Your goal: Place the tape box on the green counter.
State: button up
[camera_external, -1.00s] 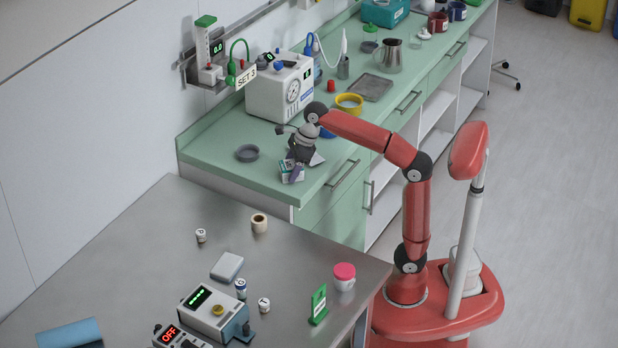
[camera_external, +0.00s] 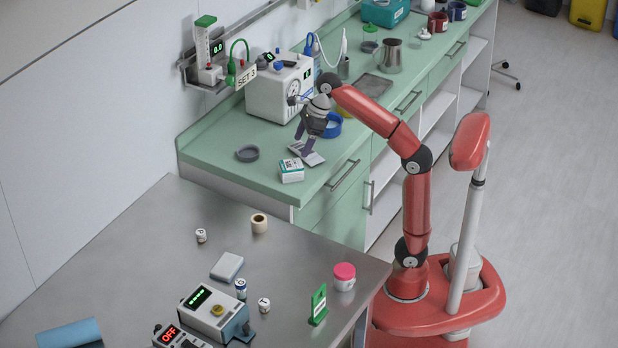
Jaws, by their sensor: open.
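The tape box (camera_external: 291,171), a small white box with teal markings, sits on the green counter (camera_external: 215,161) near its front edge. My gripper (camera_external: 303,147) is open and empty, up and to the right of the box and apart from it. A flat pale item (camera_external: 314,158) lies on the counter just under my gripper; what it is I cannot tell.
A white machine with a gauge (camera_external: 272,100) stands behind. A blue ring-shaped dish (camera_external: 332,127) is right of my gripper. The steel table (camera_external: 150,240) in front holds several small items.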

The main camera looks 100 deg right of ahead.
jog(key=a+f+n, duration=0.1)
jog(key=n, duration=0.2)
jog(key=s+a+f+n, duration=0.1)
jog(key=a+f+n, duration=0.1)
jog(key=n, duration=0.1)
jog(key=a+f+n, duration=0.1)
jog(key=a+n, duration=0.1)
jog(key=n, duration=0.1)
jog(key=shift+s+a+f, duration=0.15)
jog(key=shift+s, duration=0.1)
jog(key=s+a+f+n, duration=0.3)
jog(key=a+f+n, duration=0.1)
jog(key=f+n, duration=0.4)
jog(key=s+a+f+n, duration=0.3)
jog(key=a+f+n, duration=0.1)
jog(key=f+n, duration=0.4)
jog(key=s+a+f+n+t, duration=0.1)
jog(key=s+a+f+n, duration=0.2)
jog(key=a+f+n, duration=0.2)
notch_tip(320, 180, down, 4)
jog(key=n, duration=0.6)
jog(key=shift+s+r, duration=0.25)
